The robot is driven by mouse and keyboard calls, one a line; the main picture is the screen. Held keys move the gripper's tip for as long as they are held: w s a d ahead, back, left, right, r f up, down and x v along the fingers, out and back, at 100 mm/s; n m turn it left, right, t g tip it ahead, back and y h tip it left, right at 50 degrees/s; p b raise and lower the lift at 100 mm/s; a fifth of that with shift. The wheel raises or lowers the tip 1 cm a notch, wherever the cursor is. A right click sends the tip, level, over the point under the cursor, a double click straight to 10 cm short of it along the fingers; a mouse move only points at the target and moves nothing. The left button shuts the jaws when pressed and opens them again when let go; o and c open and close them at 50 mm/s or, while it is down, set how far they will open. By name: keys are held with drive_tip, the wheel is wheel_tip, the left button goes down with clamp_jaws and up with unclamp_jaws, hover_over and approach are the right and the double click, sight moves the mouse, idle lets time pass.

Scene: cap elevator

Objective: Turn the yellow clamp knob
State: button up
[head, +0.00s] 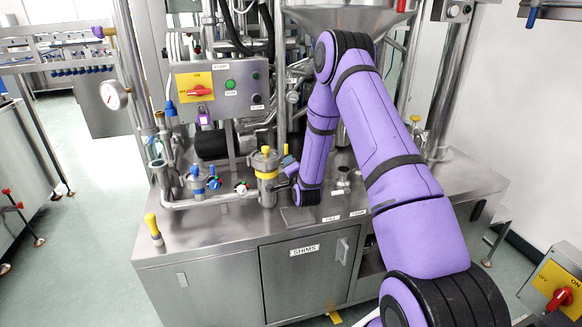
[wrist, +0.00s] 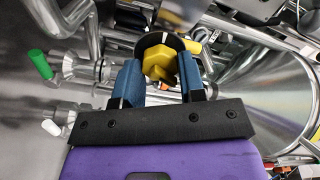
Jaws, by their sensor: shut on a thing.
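The yellow clamp knob (wrist: 158,62) shows in the wrist view between the two blue fingers of my gripper (wrist: 157,72). The fingers are shut on it, one on each side. A dark round part sits around the knob's far side. In the head view my gripper (head: 289,163) is low over the steel bench, beside a steel canister with yellow parts (head: 266,174). The knob's hold is too small and partly hidden there to make out.
Several pipes and valves with blue knobs (head: 213,183) stand left of the canister. A control box (head: 218,90) with a red switch is behind. A yellow-topped post (head: 152,225) stands at the bench's front left. The bench front (head: 225,232) is clear.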

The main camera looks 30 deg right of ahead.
drive_tip(key=o, duration=0.9)
drive_tip(key=shift+o, duration=0.2)
drive_tip(key=v, duration=1)
drive_tip(key=shift+s, duration=0.4)
drive_tip(key=shift+a, duration=0.1)
